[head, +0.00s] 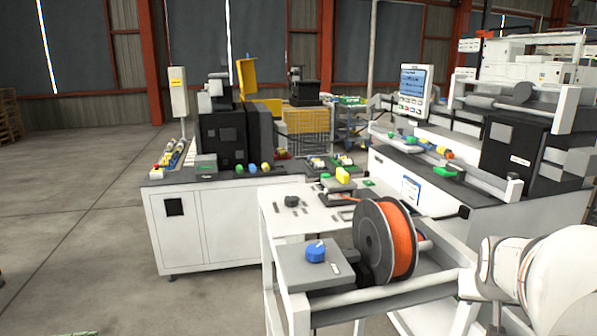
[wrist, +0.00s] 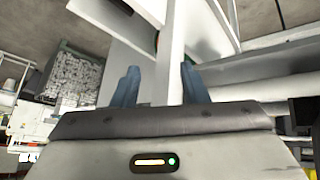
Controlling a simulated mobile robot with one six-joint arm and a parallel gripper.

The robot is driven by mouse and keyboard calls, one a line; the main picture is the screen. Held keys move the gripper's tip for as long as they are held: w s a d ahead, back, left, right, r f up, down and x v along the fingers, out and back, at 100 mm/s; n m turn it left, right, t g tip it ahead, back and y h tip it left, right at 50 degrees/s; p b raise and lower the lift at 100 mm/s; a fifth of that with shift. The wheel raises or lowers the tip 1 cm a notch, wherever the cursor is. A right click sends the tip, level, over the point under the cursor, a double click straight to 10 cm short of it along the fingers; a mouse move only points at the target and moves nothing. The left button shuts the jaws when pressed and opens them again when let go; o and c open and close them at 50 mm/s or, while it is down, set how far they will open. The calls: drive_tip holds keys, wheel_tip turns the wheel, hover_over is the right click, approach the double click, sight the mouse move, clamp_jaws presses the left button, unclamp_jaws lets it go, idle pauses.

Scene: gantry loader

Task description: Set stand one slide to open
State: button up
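A white stand (head: 285,225) fills the middle foreground of the head view. A large orange spool (head: 400,240) with dark flanges is mounted on it. At its near end is a grey plate (head: 305,272) with a round blue knob (head: 316,252) and a small light piece (head: 335,268) beside it. I cannot tell which part is the slide or how it is set; no label is readable. My gripper (wrist: 158,88) shows in the wrist view, its two blue fingers apart. A white post (wrist: 171,50) shows between them, seemingly behind. My gripper is not visible in the head view.
A white cabinet (head: 215,225) with dark machines stands left of the stand. A long machine (head: 510,215) with a screen (head: 416,82) is at right. White rails (head: 380,297) run along the stand's near side, close to my arm. The floor (head: 90,220) at left is clear.

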drive_tip(key=w+d+r+m+h, duration=0.1)
drive_tip(key=w+d+r+h, duration=0.15)
drive_tip(key=d, duration=0.95)
drive_tip(key=w+a+r+n+t+y, duration=0.1)
drive_tip(key=w+a+r, duration=0.15)
drive_tip(key=w, duration=0.35)
drive_tip(key=w+a+r+n+t+y, duration=0.1)
drive_tip(key=w+a+r, duration=0.15)
drive_tip(key=w, duration=0.35)
drive_tip(key=n+t+y+p, duration=0.1)
drive_tip(key=n+y+p, duration=0.2)
drive_tip(key=n+y, duration=0.35)
approach(343, 171)
drive_tip(key=shift+m, duration=0.35)
drive_tip(key=x, duration=1)
drive_tip(key=shift+c, duration=0.2)
clamp_jaws()
